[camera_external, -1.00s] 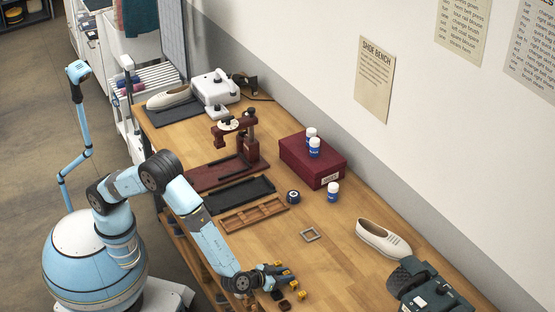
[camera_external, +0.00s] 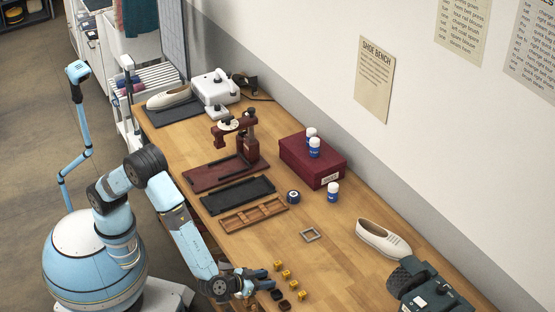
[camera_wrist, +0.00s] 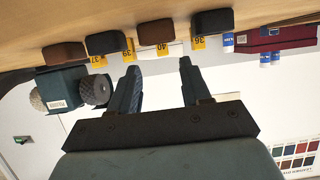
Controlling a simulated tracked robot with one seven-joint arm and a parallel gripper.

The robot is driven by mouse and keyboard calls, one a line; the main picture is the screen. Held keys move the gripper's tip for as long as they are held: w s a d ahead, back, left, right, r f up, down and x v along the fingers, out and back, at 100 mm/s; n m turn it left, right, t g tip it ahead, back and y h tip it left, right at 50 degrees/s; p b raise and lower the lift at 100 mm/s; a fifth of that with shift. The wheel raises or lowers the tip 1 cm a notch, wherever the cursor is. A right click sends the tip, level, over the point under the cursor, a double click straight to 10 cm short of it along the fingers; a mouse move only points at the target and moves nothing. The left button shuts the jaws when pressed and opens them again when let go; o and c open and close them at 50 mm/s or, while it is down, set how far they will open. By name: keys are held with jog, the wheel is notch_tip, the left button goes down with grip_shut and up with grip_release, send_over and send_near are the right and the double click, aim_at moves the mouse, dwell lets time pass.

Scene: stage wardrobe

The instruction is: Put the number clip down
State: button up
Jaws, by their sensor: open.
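Several yellow number clips stand in a row on the bench in the external view, including a far one (camera_external: 278,265) and a near one (camera_external: 302,295). In the wrist view they read 37 (camera_wrist: 97,60), 39 (camera_wrist: 129,51), 40 (camera_wrist: 162,49) and 36 (camera_wrist: 198,43), beside dark brown and black blocks (camera_wrist: 155,33). My gripper (camera_external: 259,279) is just left of the row. In the wrist view its two fingers (camera_wrist: 159,66) are apart with nothing between them, pointing toward the clips. I cannot tell which clip was last held.
Dark blocks (camera_external: 284,305) lie close to my gripper. A maroon box (camera_external: 306,165) stands by the wall.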

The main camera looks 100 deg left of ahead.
jog(key=v, duration=0.5)
notch_tip(320, 180, up, 17)
jog(key=a+m+t+h, duration=0.2)
jog(key=m+t+h, duration=0.1)
jog(key=h, duration=0.4)
jog(key=s+a+r+m+h, duration=0.3)
jog(key=s+r+h, duration=0.2)
jog(key=s+r, duration=0.35)
jog(key=s+a+r+m+g, duration=0.1)
jog(key=s+a, duration=0.1)
jog(key=s, duration=0.5)
jog(key=s+a+r+m+g+h, duration=0.1)
jog(key=s+a, duration=0.2)
jog(key=s, duration=0.3)
jog(key=shift+s+r+m+g, duration=0.3)
jog(key=shift+s+r+g, duration=0.05)
jog(key=shift+r+g, duration=0.05)
jog(key=shift+o, duration=0.3)
jog(key=s+a+f+g+y, duration=0.1)
jog(key=s+a, duration=0.4)
jog(key=s, duration=0.5)
jog(key=s+a+f+g+y, duration=0.2)
jog(key=s+a, duration=0.3)
jog(key=s, duration=0.6)
jog(key=shift+f+g, duration=0.5)
jog(key=shift+f, duration=0.15)
jog(key=shift+o, duration=0.5)
jog(key=shift+s+a+f, duration=0.1)
jog(key=shift+s+a, duration=0.1)
jog(key=shift+a, duration=0.1)
